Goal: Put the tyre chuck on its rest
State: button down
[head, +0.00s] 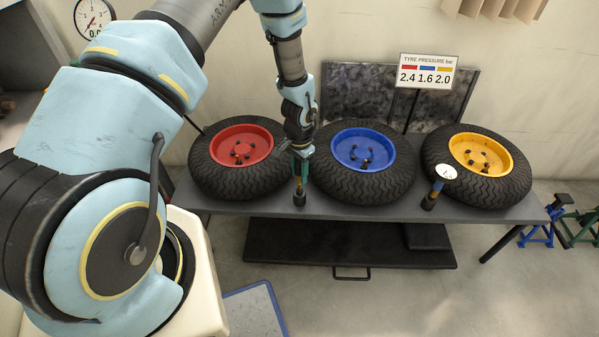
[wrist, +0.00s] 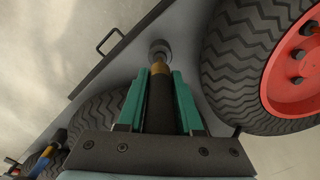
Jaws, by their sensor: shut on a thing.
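My gripper (head: 301,163) points down at the bench's front edge, between the red and blue wheels. In the wrist view its green fingers (wrist: 160,78) are shut on the tyre chuck (wrist: 160,103), a dark cylinder with a brass-coloured end. The chuck also shows as a thin piece below the fingers in the head view (head: 300,182). A small dark round rest (head: 299,199) stands on the bench directly below the chuck. It shows as a grey round piece in the wrist view (wrist: 159,47). The chuck's end lines up with it; whether it is seated inside cannot be told.
The red wheel (head: 240,148) and blue wheel (head: 362,152) lie close on either side of my gripper. The yellow wheel (head: 480,156) lies further right. A round gauge (head: 445,172) with a blue handle stands at the bench (head: 390,212) front. A pressure sign (head: 427,72) stands behind.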

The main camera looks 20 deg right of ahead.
aim_at(299, 182)
jog(key=shift+f+b, duration=1.2)
jog(key=shift+f, duration=0.6)
jog(key=shift+f, duration=0.2)
jog(key=shift+f+b, duration=0.35)
jog(key=shift+c, duration=2.4)
grip_release()
notch_tip(299, 182, up, 11)
jog(key=shift+f, duration=0.1)
